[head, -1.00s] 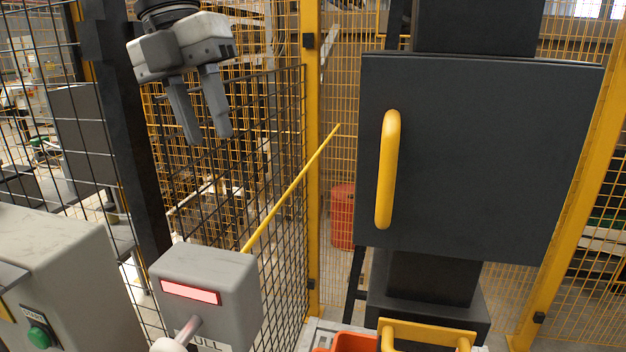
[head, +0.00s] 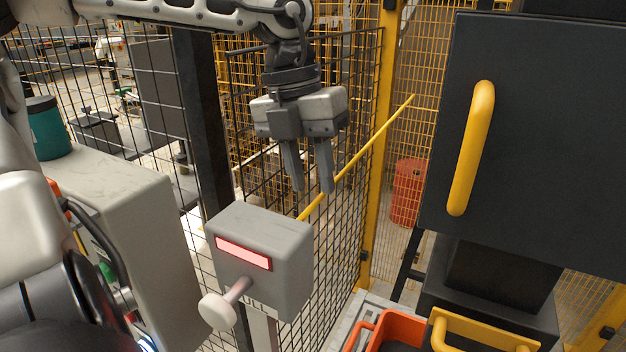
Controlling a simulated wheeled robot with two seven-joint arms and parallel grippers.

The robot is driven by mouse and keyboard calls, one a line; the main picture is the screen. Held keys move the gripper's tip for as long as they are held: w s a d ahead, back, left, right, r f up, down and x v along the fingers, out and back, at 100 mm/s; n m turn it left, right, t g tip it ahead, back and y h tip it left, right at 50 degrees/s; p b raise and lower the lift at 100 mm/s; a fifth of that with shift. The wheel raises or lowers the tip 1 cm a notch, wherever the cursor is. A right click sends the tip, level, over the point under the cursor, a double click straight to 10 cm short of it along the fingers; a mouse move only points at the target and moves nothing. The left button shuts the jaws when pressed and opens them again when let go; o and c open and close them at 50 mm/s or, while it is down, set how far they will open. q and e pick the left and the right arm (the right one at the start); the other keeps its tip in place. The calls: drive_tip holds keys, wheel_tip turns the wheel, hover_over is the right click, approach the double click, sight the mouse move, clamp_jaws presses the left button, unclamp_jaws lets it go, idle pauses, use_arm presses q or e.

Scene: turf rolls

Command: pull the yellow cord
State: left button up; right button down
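The yellow cord (head: 372,140) runs taut and slanting from behind the grey switch box (head: 268,250) up to the right, toward the yellow fence post. The box has a lit pinkish-red panel (head: 243,253) and a pale round-ended pull knob (head: 219,311) on its front. My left gripper (head: 312,190) hangs pointing down above the box. Its two fingers are apart with nothing seen between them. Its right fingertip covers a short piece of the cord in the picture; I cannot tell whether they touch. My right gripper is out of view.
A black mesh fence (head: 345,240) stands behind the box and cord. A dark cabinet door (head: 550,140) with a yellow handle (head: 471,148) is on the right. An orange bin (head: 395,326) sits below it. A grey machine housing (head: 135,215) stands at left.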

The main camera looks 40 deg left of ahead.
use_arm(q)
drive_tip(key=shift+d+f, duration=0.2)
drive_tip(key=shift+f, duration=0.65)
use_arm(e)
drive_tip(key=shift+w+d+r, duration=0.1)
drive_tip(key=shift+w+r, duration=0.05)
